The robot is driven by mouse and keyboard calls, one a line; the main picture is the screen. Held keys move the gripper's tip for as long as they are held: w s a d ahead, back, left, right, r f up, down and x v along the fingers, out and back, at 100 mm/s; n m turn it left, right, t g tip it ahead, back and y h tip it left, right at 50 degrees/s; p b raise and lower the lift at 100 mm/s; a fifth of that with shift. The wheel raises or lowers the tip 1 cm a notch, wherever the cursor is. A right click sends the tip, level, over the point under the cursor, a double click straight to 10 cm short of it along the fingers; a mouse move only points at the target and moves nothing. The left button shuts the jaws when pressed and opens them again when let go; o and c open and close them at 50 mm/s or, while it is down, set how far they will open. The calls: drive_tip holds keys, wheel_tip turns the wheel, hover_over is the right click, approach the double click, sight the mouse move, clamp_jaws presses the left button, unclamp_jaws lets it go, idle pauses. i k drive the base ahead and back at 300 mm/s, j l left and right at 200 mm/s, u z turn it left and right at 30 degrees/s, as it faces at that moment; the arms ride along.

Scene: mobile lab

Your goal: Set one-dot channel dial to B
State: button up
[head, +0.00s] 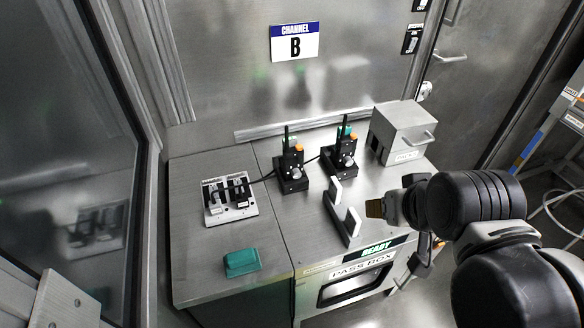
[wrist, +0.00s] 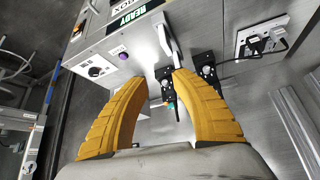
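Two black handheld radios stand side by side on the steel counter, a left one (head: 291,170) and a right one (head: 342,155). Each has an antenna, an orange part and a pale round knob on its front. Dot marks and knob settings are too small to read, so I cannot tell which is the one-dot dial. A wall sign (head: 295,42) reads "CHANNEL B". My gripper (head: 374,208) is at the counter's right front, apart from the radios. In the wrist view its yellow fingers (wrist: 157,80) are spread and empty. The right radio (wrist: 165,79) shows between them, the left radio (wrist: 206,70) beside them.
A white upright handle (head: 343,213) stands on the counter between my gripper and the radios. The pass box front (head: 355,275) is below the counter edge.

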sight(296, 173)
drive_tip(key=l, duration=0.65)
drive_tip(key=k+l, duration=0.15)
drive_tip(key=l, duration=1.1)
drive_tip(key=k+u, duration=0.1)
drive_tip(key=k, duration=0.7)
